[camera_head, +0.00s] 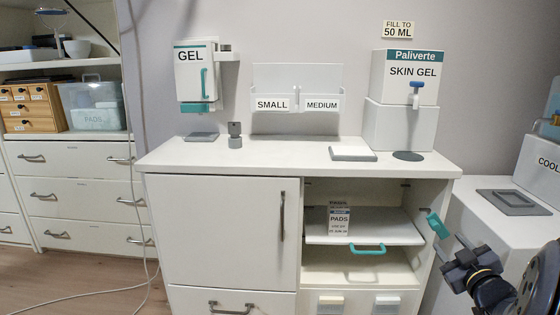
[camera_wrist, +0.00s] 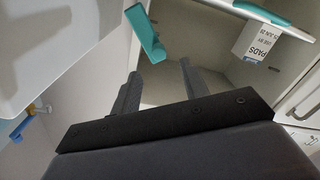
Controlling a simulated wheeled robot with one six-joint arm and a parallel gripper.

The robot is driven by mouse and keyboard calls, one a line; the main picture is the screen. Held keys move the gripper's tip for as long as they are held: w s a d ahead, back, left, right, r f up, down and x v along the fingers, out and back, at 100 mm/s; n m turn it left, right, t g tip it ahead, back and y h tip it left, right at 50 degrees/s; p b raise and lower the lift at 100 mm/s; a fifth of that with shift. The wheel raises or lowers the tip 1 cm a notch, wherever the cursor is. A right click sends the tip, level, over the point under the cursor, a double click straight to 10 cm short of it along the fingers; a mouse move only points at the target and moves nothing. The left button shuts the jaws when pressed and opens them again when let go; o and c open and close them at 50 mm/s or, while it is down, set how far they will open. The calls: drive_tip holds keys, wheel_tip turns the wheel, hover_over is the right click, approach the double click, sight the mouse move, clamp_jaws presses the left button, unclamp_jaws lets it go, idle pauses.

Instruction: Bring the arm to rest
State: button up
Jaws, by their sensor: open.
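My gripper (camera_head: 453,252) is at the lower right of the head view, in front of the cabinet's open right side. In the wrist view its two dark fingers (camera_wrist: 159,70) stand apart with nothing between them. A teal handle (camera_head: 437,225) on the cabinet's right edge is just beyond the fingertips. It also shows in the wrist view (camera_wrist: 146,35), close ahead of the fingers and not between them. The rest of my arm is mostly cut off by the frame.
The white cabinet (camera_head: 220,230) has an open right compartment with a shelf (camera_head: 385,230), a teal shelf handle (camera_head: 367,249) and a PADS box (camera_head: 339,219). A side unit (camera_head: 480,240) stands close by on the right. Floor (camera_head: 90,285) shows at left, with a cable across it.

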sight(437, 227)
drive_tip(key=w, duration=0.7)
drive_tip(key=shift+w+d+r+b, duration=0.15)
drive_tip(key=shift+d+r+b, duration=0.05)
drive_tip(key=shift+d+b, duration=0.1)
drive_tip(key=shift+d+r+m+p, duration=0.25)
drive_tip(key=shift+m+p, duration=0.25)
drive_tip(key=shift+m, duration=0.4)
drive_tip(key=shift+d+m, duration=0.2)
drive_tip(key=shift+m, duration=0.2)
drive_tip(key=shift+f, duration=0.1)
drive_tip(key=shift+a, duration=0.1)
